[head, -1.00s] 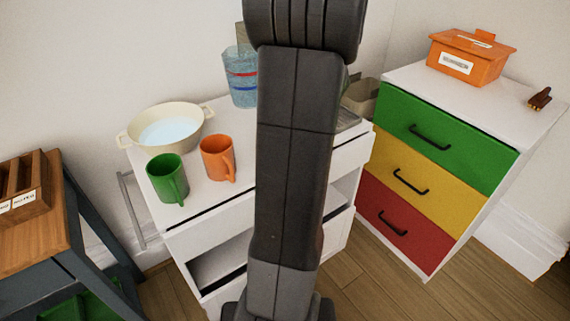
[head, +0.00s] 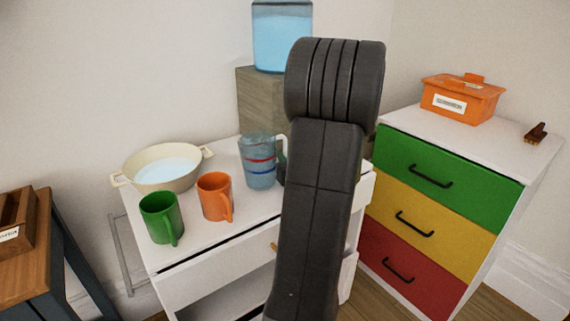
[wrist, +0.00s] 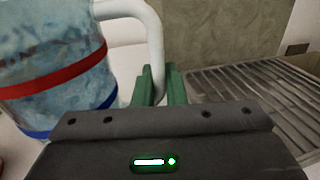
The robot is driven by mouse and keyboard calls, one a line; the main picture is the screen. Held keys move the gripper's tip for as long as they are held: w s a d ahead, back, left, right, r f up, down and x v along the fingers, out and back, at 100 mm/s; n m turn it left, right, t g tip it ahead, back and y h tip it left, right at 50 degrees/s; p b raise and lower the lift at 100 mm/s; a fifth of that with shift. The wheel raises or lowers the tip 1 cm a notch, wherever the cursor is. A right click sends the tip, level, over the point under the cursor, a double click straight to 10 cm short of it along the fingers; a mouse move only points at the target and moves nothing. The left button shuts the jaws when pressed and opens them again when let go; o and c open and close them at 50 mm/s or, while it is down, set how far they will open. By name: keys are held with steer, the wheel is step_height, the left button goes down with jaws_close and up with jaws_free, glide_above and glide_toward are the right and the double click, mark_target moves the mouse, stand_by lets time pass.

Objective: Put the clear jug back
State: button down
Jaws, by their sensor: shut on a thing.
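The clear jug (head: 258,165) has a red and a blue band and shows at the white cart's back right, just right of the orange mug. I cannot tell whether its base touches the cart top. In the wrist view the jug (wrist: 55,70) fills the left side, seemingly upright, with its pale handle (wrist: 150,30) reaching to my gripper. My gripper (wrist: 160,85) has green fingers and is shut on that handle. In the head view my arm hides most of the gripper.
The white cart (head: 205,240) holds a cream basin (head: 165,167) of water, a green mug (head: 162,217) and an orange mug (head: 215,196). A water tank (head: 282,38) stands on a block (head: 260,95) behind. A slatted rack (wrist: 250,95) lies right of my gripper.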

steer(key=shift+f, duration=0.45)
steer(key=shift+f, duration=0.25)
steer(key=c, duration=1.5)
jaws_free()
steer(key=shift+r, duration=0.1)
steer(key=shift+r, duration=0.2)
steer(key=p+v, duration=0.1)
steer(key=v, duration=1.1)
